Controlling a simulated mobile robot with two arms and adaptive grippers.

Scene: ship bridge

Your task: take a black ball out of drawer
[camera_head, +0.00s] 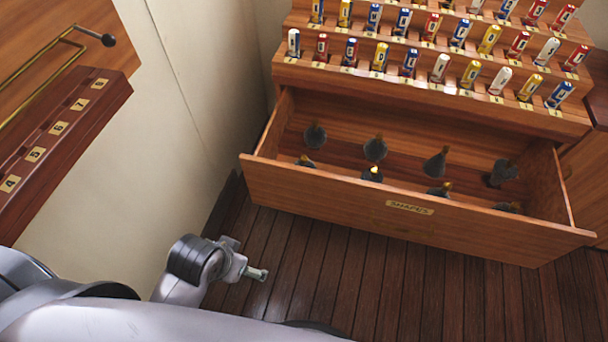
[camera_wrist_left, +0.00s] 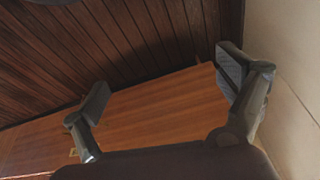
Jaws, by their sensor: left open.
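The wooden drawer (camera_head: 335,195) is pulled open at the bottom of the cabinet, with a small label plate (camera_head: 409,207) on its front. Inside lie several dark grey or black objects, such as one at the back left (camera_head: 315,136) and one in the middle (camera_head: 375,149). They look rounded with a narrower top; I cannot tell which is a ball. My left gripper (camera_head: 250,258) is outside the drawer, low and in front of its left end. In the left wrist view my left gripper (camera_wrist_left: 166,92) is open and empty, with the drawer front (camera_wrist_left: 165,112) beyond its fingers. My right gripper is not in view.
Stepped racks (camera_head: 430,80) with several coloured, labelled cylinders rise above the drawer. A pale wall (camera_head: 200,90) stands close on the left, with a numbered wooden shelf (camera_head: 60,135) on it. The plank floor (camera_head: 370,285) before the drawer is clear.

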